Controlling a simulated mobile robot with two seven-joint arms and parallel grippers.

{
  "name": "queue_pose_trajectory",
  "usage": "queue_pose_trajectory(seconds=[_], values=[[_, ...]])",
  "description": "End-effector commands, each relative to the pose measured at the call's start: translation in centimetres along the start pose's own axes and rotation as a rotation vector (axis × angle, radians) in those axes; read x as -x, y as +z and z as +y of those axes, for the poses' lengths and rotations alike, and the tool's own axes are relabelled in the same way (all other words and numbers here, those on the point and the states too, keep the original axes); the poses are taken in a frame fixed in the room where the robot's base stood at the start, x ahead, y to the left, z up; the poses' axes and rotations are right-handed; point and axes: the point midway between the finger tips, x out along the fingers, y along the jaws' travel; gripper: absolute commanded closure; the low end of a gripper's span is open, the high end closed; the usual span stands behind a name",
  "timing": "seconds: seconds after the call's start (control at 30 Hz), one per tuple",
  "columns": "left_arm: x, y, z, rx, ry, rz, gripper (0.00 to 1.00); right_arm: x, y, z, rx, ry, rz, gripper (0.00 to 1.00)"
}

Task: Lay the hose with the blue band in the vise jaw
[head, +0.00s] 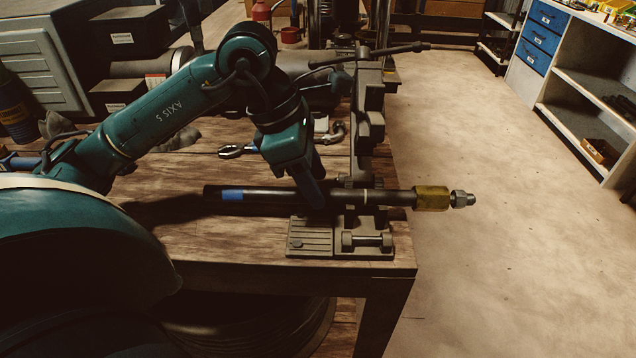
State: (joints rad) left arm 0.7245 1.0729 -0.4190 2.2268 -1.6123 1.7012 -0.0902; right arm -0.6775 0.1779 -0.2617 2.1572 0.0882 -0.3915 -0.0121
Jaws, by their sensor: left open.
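The hose (265,197) is a dark, straight, level tube with a blue band (232,195) near its left end. Its right end has a yellow fitting (431,198) and a steel nut, both past the table's right edge. The hose runs across the vise (311,239) at its jaw, near the table's front right corner. I cannot tell how deep it sits in the jaw. My left gripper (316,197) points down at the hose just left of the jaw, open, with a finger in front of the hose. The far finger is hidden. My right gripper is out of view.
A curved metal fitting (337,132) and another metal piece with a blue part lie on the wooden table (190,236) behind the hose. Dark boxes stand at the back left. The floor to the right is clear.

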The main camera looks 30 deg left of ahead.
Motion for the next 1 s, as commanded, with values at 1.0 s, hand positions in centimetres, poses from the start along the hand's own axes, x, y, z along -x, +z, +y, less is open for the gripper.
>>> queue_pose_trajectory(seconds=[1.0], values=[[11.3,0.0,0.0,-0.001,0.002,-0.002,0.52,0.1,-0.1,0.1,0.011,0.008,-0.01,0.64]])
